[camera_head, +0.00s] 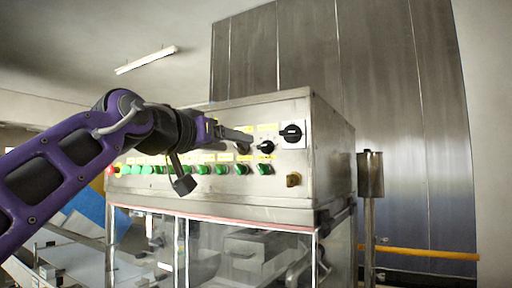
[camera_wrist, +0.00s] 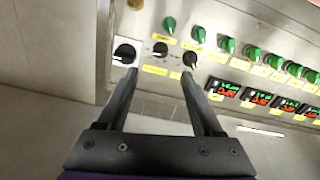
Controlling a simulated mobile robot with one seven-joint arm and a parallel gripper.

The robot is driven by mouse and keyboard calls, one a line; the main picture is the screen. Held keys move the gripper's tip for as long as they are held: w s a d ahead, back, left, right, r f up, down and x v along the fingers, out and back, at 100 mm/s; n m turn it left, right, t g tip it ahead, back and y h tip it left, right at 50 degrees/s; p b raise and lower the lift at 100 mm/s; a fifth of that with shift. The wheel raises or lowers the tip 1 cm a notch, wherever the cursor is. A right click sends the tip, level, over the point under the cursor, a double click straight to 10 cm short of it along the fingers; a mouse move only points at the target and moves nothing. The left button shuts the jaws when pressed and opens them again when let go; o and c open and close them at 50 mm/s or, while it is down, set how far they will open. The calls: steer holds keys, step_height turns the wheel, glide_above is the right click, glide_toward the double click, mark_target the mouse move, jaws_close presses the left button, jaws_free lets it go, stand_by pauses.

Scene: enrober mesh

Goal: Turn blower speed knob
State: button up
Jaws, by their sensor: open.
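The control panel (camera_head: 218,183) carries several dark knobs, and their yellow labels are too small to read, so I cannot tell which is the blower speed knob. A large black knob (camera_head: 291,133) on a white plate sits at the panel's right end, with a smaller black knob (camera_head: 266,147) left of it. The wrist view shows the large knob (camera_wrist: 125,53), the smaller knob (camera_wrist: 160,48) and another dark knob (camera_wrist: 194,60). My gripper (camera_wrist: 158,73) is open and empty. Its fingertips straddle the smaller knob's line, one near each outer knob; contact is unclear.
Green knobs (camera_head: 264,169) form a row below the dark knobs in the head view. Red-and-green displays (camera_wrist: 256,97) show in the wrist view. A brownish knob (camera_head: 293,180) sticks out at the lower right. A metal post (camera_head: 370,175) stands right of the cabinet.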

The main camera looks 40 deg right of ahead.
mark_target(262, 148)
steer(key=p+x, duration=0.1)
steer(key=x, duration=1.1)
steer(key=shift+w, duration=0.15)
jaws_close()
